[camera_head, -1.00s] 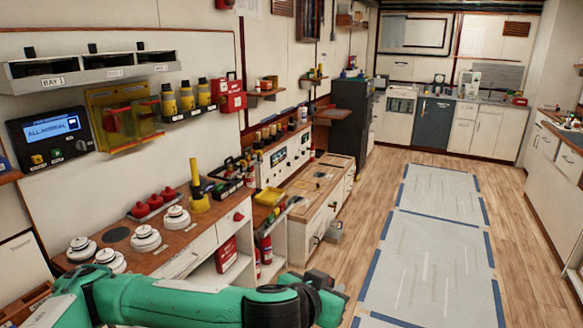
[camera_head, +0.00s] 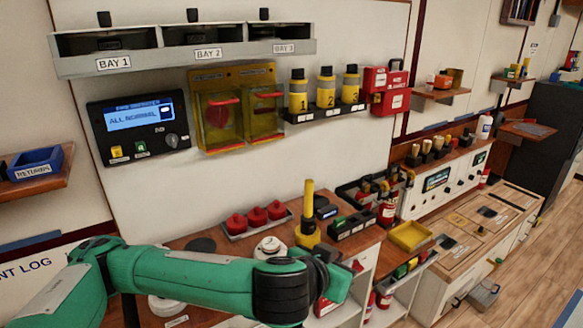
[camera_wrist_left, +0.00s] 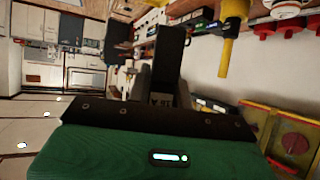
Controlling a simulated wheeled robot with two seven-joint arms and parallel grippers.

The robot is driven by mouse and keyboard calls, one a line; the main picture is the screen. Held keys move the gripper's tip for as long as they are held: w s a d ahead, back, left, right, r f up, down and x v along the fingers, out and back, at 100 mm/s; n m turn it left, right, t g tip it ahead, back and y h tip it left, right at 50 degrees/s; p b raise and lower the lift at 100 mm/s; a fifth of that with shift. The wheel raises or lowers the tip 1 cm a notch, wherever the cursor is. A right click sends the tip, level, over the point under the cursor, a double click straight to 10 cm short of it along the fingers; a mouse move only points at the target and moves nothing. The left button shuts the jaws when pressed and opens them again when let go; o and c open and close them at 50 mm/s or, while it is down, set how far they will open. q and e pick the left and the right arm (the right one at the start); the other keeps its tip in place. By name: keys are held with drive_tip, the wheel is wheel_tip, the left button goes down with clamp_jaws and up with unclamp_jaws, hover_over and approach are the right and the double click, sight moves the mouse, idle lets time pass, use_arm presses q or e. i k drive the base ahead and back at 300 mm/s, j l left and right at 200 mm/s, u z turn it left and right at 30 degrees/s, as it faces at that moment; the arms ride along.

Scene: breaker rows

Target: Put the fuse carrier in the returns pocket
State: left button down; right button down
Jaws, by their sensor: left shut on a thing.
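The returns pocket is a blue open bin (camera_head: 35,164) with a RETURNS label, on a wooden wall shelf at the far left of the head view. My left gripper (camera_wrist_left: 160,92) is shut on a dark block, which I take to be the fuse carrier (camera_wrist_left: 170,55); it sticks out beyond the fingers in the left wrist view. In the head view my left arm reaches across the lower front, and its wrist hides the fingers and the block. The gripper is far to the right of the pocket. My right gripper is not in view.
A bench with red knobs (camera_head: 257,217), white round detectors and a yellow upright tool (camera_head: 308,215) lies behind my arm. The wall carries a display panel (camera_head: 137,122), a yellow clear-fronted box (camera_head: 235,108) and a bay rack (camera_head: 185,44).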

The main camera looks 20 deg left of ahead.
sight(40, 166)
drive_tip(key=i+u, duration=0.25)
drive_tip(key=u, duration=0.2)
drive_tip(key=i+l+u, duration=0.1)
drive_tip(key=i+u, duration=0.2)
drive_tip(key=u, duration=0.15)
drive_tip(key=i+l+u, duration=0.15)
drive_tip(key=u, duration=0.3)
drive_tip(key=i, duration=0.1)
